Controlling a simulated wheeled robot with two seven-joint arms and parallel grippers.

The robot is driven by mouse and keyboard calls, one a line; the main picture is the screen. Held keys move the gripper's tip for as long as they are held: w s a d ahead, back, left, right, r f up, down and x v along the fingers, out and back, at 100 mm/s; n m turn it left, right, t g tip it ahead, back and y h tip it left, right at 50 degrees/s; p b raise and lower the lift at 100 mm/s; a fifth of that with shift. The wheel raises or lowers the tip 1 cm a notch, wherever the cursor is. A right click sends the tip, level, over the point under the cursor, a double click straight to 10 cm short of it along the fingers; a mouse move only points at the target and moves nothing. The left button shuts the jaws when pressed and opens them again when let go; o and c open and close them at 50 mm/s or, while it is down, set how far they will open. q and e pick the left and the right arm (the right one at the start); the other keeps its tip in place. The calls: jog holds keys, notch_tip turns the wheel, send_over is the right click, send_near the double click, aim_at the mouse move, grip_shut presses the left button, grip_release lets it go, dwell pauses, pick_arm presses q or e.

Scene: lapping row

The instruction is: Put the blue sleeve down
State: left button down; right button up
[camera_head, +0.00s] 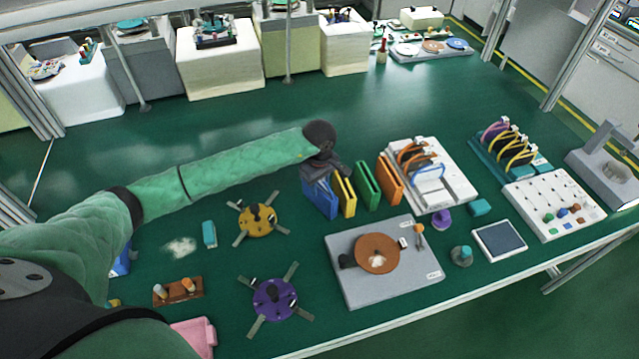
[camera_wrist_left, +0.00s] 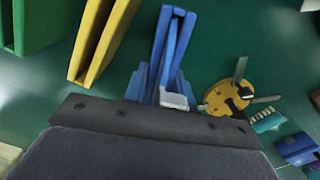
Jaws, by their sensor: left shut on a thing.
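The blue sleeve (camera_head: 322,200) hangs upright below my left gripper (camera_head: 320,172), at the left end of a row of coloured sleeves. My left gripper is shut on it from above. In the left wrist view the blue sleeve (camera_wrist_left: 165,50) extends away from the gripper's dark body. The yellow sleeve (camera_head: 345,194) stands close on its right; it also shows in the left wrist view (camera_wrist_left: 98,45). I cannot tell whether the blue sleeve's lower edge touches the green table. My right gripper is not in view.
A green sleeve (camera_head: 367,184) and an orange sleeve (camera_head: 389,180) continue the row. A yellow disc with metal arms (camera_head: 257,220) lies to the left. A grey plate (camera_head: 352,290) with a brown disc lies in front. The table behind the row is clear.

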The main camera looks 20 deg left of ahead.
pick_arm(q)
jog(key=shift+f, duration=0.35)
jog(key=shift+f, duration=0.1)
jog(key=c, duration=1.2)
grip_release()
jog(key=shift+o, duration=0.3)
